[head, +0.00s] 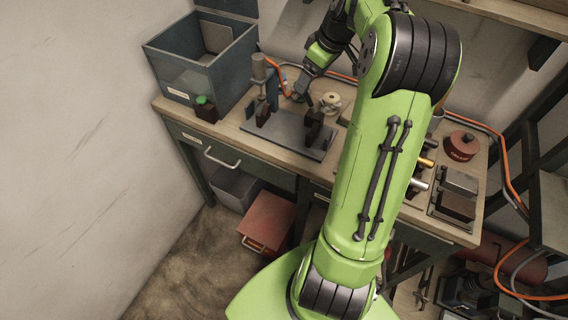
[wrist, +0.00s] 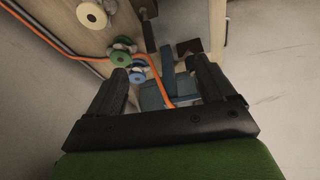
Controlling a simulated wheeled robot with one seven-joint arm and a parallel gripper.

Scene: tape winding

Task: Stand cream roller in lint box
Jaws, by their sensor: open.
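A blue-grey open box (head: 183,76) with a small label, which I take for the lint box, stands at the bench's back left; the label is unreadable. A cream round piece (head: 331,99) with a raised centre sits right of my gripper; a similar cream disc shows in the wrist view (wrist: 91,15). A greyish-beige upright cylinder (head: 259,67) stands left of my gripper; I cannot tell which is the cream roller. My gripper (head: 298,91) is over the bench's back part. In the wrist view my gripper (wrist: 161,82) is open, with a blue-grey piece beyond its fingers.
A grey plate (head: 285,139) with dark upright blocks lies on the bench. A dark block with a green top (head: 205,107) stands before the box. An orange cable (wrist: 62,50) runs past the gripper. A red round container (head: 461,146) is at the right.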

